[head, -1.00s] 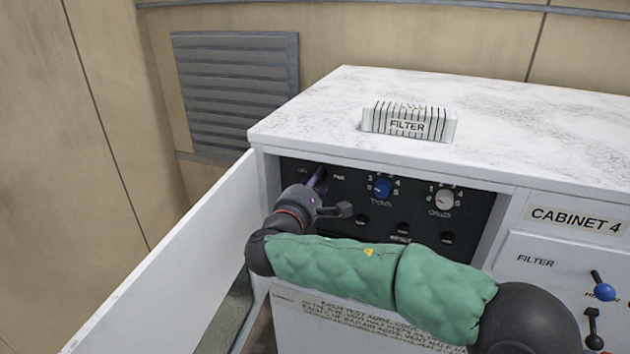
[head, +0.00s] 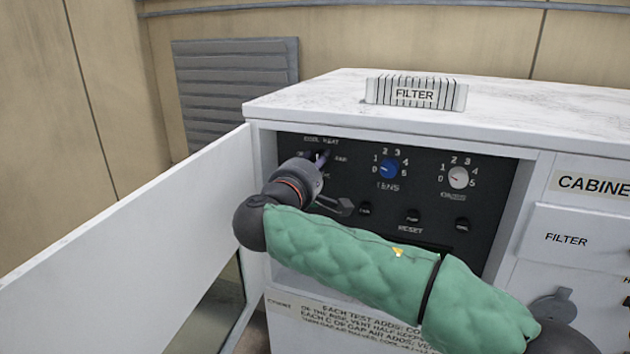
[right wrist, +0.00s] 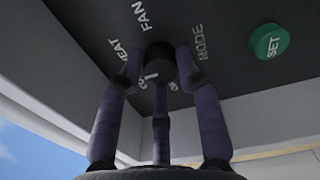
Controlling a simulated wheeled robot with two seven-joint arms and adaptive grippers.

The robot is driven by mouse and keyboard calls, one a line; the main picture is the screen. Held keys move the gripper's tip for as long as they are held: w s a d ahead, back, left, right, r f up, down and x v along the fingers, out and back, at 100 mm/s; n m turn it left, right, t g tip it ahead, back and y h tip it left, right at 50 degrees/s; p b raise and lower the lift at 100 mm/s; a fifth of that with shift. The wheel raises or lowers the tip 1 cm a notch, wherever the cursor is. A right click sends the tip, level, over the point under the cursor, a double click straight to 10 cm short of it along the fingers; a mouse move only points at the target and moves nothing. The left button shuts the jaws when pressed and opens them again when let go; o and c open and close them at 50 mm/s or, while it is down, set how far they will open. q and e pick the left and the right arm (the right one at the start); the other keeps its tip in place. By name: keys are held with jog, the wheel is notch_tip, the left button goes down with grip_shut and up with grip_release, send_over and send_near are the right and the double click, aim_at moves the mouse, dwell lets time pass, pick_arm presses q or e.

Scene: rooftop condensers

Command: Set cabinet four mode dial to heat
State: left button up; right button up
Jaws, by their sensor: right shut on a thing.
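The open control bay of cabinet four holds a black panel (head: 433,222). My right gripper (head: 320,157) reaches to the panel's upper left, where the labels COOL, HEAT and FAN show around it. In the right wrist view its fingers are closed on the sides of a black mode dial (right wrist: 159,62). The dial's short white mark points left in that view, toward the HEAT and COOL side; its exact setting is hard to tell. The MODE label (right wrist: 199,42) stands right of the dial. In the head view my gripper mostly hides the dial. My left gripper is not in view.
A blue knob (head: 388,168) and a white knob (head: 458,177) sit right of the dial, with several black buttons below. A green SET button (right wrist: 269,41) shows in the wrist view. An open white door (head: 130,245) stands close left. A filter box (head: 415,93) lies on top.

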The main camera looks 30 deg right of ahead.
jog(key=shift+s+d+r+m+b, duration=0.1)
jog(key=shift+r+m+b, duration=0.1)
jog(key=shift+m+b, duration=1.5)
jog(key=shift+s+d+r+m+b, duration=0.15)
jog(key=shift+m+b, duration=1.05)
jog(key=shift+b, duration=0.85)
jog(key=shift+w+a, duration=0.1)
jog(key=o, duration=1.1)
jog(key=shift+o, duration=0.2)
jog(key=shift+f, duration=0.2)
jog(key=v, duration=1.2)
